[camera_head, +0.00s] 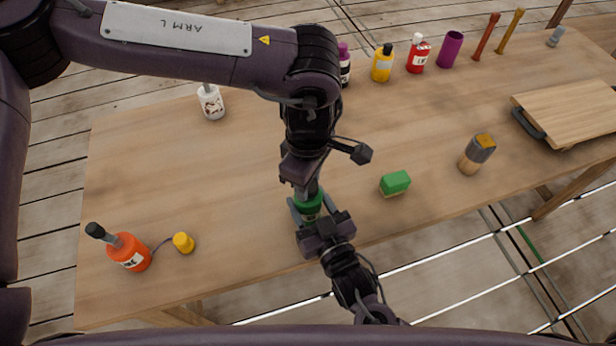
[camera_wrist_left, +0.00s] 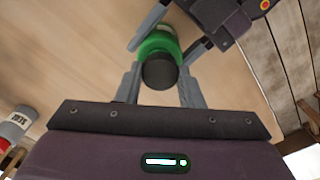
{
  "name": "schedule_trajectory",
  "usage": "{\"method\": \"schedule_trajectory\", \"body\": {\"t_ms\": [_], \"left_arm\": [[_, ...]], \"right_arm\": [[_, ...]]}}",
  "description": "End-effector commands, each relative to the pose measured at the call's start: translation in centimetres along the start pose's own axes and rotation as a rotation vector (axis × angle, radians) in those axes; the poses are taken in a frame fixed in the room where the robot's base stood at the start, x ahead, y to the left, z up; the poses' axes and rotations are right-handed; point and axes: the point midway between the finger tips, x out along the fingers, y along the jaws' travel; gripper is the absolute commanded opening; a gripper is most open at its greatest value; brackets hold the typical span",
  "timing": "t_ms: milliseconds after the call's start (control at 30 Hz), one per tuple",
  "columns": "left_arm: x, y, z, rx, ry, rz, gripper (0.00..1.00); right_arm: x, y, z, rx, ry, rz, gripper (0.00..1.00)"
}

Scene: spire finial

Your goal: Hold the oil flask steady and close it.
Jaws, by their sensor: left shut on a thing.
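The oil flask, which I take to be the green bottle (camera_head: 308,205), stands upright near the table's front edge. Its dark round cap (camera_wrist_left: 159,71) sits at its top in the left wrist view, with green body (camera_wrist_left: 158,42) around and beyond it. My left gripper (camera_wrist_left: 158,84) reaches down from above and is shut on the cap. My right gripper (camera_head: 314,212) comes from the front edge, with one finger on each side of the flask body, seemingly closed on it. The left wrist hides the cap in the head view, so I cannot tell how far it is seated.
A green-topped block (camera_head: 395,184) and a grey-and-wood cylinder (camera_head: 477,154) stand to the right. A white bottle (camera_head: 211,103) and several coloured bottles stand behind. A wooden board (camera_head: 572,112) lies at right.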

Motion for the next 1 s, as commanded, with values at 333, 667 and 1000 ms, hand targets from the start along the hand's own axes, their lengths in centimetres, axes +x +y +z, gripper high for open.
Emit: {"method": "schedule_trajectory", "body": {"t_ms": [333, 667, 1000], "left_arm": [[0.4, 0.0, 0.0, 0.0, 0.0, 0.0, 0.13], [1.1, 0.0, 0.0, -0.001, 0.001, 0.001, 0.13], [1.1, 0.1, 0.0, 0.306, 0.001, 0.001, 0.13]], "right_arm": [[0.0, 0.0, 0.0, 0.0, 0.001, 0.0, 0.11], [0.0, 0.0, 0.0, 0.0, 0.001, 0.0, 0.11], [0.0, 0.0, 0.0, 0.0, 0.001, 0.0, 0.0]]}}
